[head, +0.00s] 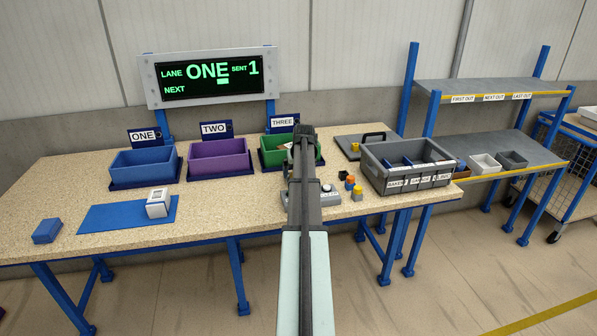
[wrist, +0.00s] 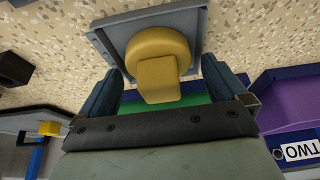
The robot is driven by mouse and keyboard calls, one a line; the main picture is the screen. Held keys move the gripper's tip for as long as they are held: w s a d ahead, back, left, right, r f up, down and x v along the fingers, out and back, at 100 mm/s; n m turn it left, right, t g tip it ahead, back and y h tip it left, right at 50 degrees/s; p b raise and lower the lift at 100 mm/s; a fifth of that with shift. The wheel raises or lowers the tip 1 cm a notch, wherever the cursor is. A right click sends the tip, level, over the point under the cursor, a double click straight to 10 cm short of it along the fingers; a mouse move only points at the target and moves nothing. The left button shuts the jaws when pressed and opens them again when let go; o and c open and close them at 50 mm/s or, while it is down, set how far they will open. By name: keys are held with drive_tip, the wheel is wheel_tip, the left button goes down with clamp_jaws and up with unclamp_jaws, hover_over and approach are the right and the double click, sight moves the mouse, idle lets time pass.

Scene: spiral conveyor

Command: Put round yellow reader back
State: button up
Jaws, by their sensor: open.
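The round yellow reader (wrist: 158,52) shows in the wrist view, with a round head and a blocky yellow part toward my gripper. A grey square plate (wrist: 112,42) is directly behind it, and the reader appears to rest on it. My gripper (wrist: 165,92) is open, with one finger on each side of the reader's blocky part and visible gaps beside it. In the head view my arm hides the reader, the plate and my fingertips.
Blue (head: 143,164), purple (head: 218,160) and green (head: 272,158) bins stand along the back. A grey divided tote (head: 408,180) and small coloured blocks (head: 350,182) are at right. A white box (head: 158,210) sits on a blue mat (head: 105,219). The front middle is clear.

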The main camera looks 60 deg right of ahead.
drive_tip(key=v, duration=1.4)
drive_tip(key=shift+s+f, duration=0.15)
drive_tip(key=shift+s, duration=0.1)
